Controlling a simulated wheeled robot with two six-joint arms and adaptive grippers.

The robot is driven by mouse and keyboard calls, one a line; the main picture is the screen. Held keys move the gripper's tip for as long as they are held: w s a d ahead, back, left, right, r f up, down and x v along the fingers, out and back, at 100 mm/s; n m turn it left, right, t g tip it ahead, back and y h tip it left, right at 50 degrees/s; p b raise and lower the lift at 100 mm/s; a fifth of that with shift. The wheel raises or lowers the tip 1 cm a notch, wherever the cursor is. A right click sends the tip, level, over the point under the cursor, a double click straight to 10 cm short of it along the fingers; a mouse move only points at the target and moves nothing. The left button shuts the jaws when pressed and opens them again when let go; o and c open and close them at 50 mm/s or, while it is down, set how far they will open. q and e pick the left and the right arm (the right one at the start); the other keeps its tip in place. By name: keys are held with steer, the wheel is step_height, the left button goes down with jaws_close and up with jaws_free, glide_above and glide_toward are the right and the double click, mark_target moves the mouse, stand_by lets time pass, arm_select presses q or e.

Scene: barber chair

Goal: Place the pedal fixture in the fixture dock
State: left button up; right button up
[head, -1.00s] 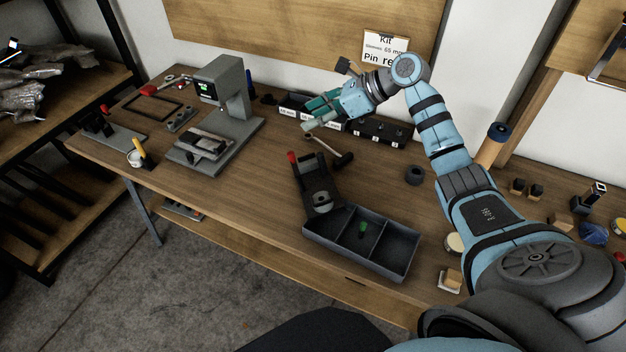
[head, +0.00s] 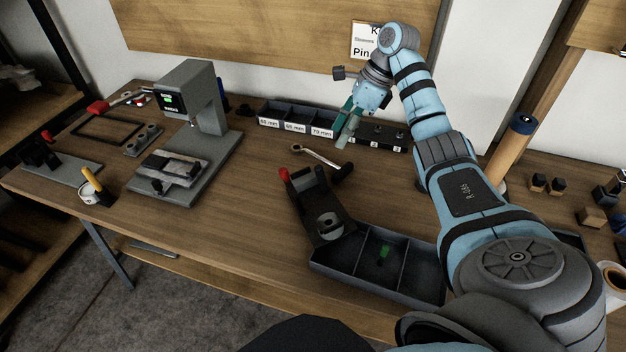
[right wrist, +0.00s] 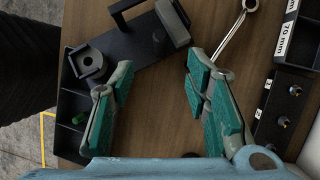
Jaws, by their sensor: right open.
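A black fixture (head: 322,205) with a red-tipped end and a grey round seat lies on the bench against the divided tray; I take it as the pedal fixture. It also shows at the upper left of the right wrist view (right wrist: 135,48). I cannot tell for sure which thing is the fixture dock. My right gripper (head: 347,124) is open and empty, pointing down above the bench behind the fixture. In the right wrist view its green-padded fingers (right wrist: 160,72) are spread, with bare wood between them. My left gripper is not in view.
The grey divided tray (head: 378,264) holds a green piece. A wrench (head: 315,154), a black block with numbered pegs (head: 378,136) and labelled bins (head: 295,120) lie near the gripper. A grey press (head: 190,125) stands left. Bench between press and fixture is clear.

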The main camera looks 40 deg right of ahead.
steer(key=b, duration=0.3)
glide_above(321, 166)
steer(key=s+d, duration=0.2)
step_height(321, 166, down, 5)
steer(key=x, duration=0.8)
steer(key=shift+w+r, duration=0.1)
steer(key=shift+w, duration=0.05)
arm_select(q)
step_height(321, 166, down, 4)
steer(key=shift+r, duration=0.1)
arm_select(e)
jaws_close()
